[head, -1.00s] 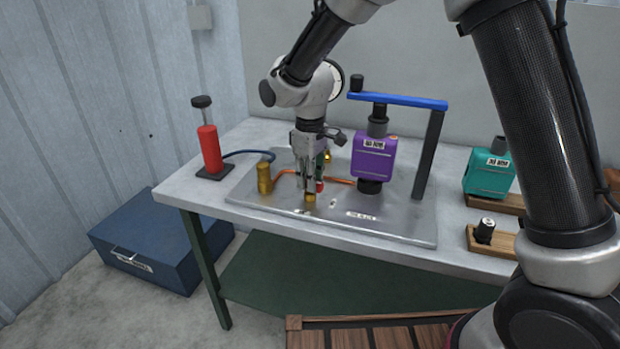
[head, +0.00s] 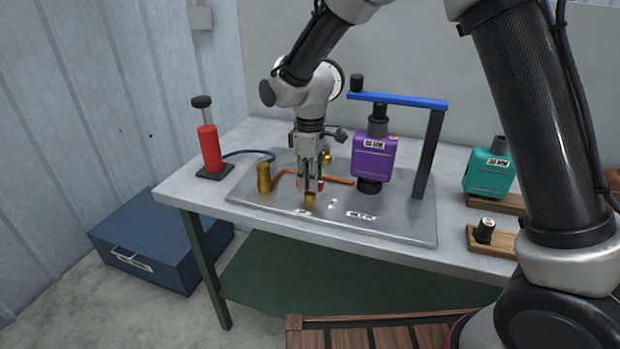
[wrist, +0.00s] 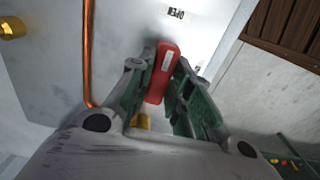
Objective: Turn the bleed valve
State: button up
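The bleed valve has a red bar handle (head: 321,186) on a brass body (head: 310,198), near the front of the metal plate (head: 400,225). My gripper (head: 311,184) points down over the valve. In the wrist view the red handle (wrist: 163,68), with a pale label, lies between the two fingers (wrist: 160,82), which look closed against its sides. Part of the brass body (wrist: 143,122) shows below it. In the head view red shows on both sides of the fingers; the handle's middle is hidden. An OPEN mark (wrist: 176,13) is on the plate beyond the handle.
A copper pipe (head: 340,181) runs behind the valve from a brass fitting (head: 264,178). A red pump (head: 209,148) is left; a teal unit (head: 488,173) is right.

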jog(key=o, duration=0.4)
notch_tip(320, 180, up, 12)
dwell(0.4)
jog(key=s+d+r+m+t, duration=0.1)
jog(key=s+d+m, duration=0.3)
jog(key=s+d, duration=0.4)
jog(key=s+d+r+m+t, duration=0.2)
jog(key=s+d+m, duration=0.3)
jog(key=d, duration=1)
jog(key=s+d+r+m+t, duration=0.1)
jog(key=s+d+r+m, duration=0.3)
jog(key=s+d, duration=0.7)
jog(key=shift+d+m, duration=0.45)
jog(key=shift+m, duration=0.15)
